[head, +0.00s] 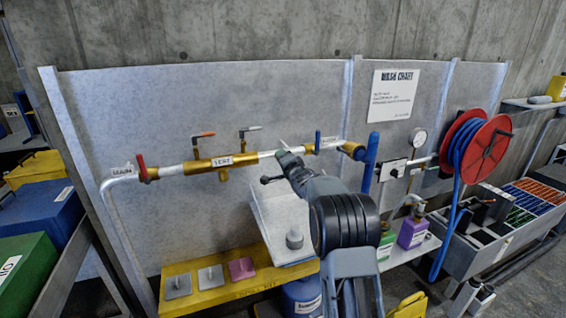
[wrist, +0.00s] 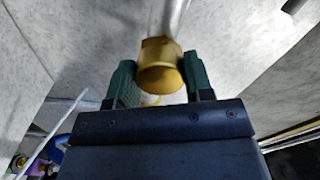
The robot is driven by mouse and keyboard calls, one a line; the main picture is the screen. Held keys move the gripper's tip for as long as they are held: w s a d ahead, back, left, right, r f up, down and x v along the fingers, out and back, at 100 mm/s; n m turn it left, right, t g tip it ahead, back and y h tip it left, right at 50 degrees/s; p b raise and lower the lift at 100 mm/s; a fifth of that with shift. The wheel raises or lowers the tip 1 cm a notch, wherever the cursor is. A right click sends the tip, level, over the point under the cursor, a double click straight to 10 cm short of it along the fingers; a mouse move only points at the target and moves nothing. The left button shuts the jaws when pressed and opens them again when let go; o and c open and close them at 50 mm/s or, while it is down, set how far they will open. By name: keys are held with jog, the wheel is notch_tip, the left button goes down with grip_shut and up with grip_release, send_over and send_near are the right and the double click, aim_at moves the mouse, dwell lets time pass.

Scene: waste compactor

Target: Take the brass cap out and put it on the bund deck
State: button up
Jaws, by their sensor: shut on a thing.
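My gripper (wrist: 155,85) is shut on a brass-coloured cap (wrist: 158,72) in the wrist view, with a green-padded finger on each side. The cap's round rim faces the camera. A grey pipe (wrist: 170,20) runs upward directly behind it; I cannot tell whether the two are joined. In the head view my gripper (head: 286,152) is at the horizontal pipe run, right of the brass TEST section (head: 208,164). My arm hides the cap there. A low yellow deck (head: 222,291), perhaps the bund deck, stands below left; its lettering is unclear.
Grey, white and magenta plates stand on the yellow deck. A sloped grey panel with a grey knob (head: 294,240) is just below my gripper. Valve levers (head: 203,135) rise above the pipe. A blue vertical pipe (head: 370,163) and a red hose reel (head: 487,149) are at right.

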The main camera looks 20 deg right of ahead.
jog(key=n+b, duration=0.2)
jog(key=n, duration=0.1)
jog(key=shift+f, duration=0.2)
jog(key=shift+r+n+b, duration=0.2)
jog(key=shift+n+b, duration=0.45)
jog(key=shift+n, duration=0.35)
jog(key=shift+f, duration=0.1)
jog(key=shift+f+n+b, duration=0.1)
jog(key=shift+n+b, duration=0.7)
jog(key=shift+n, duration=0.3)
jog(key=n+b, duration=0.1)
jog(key=n, duration=0.2)
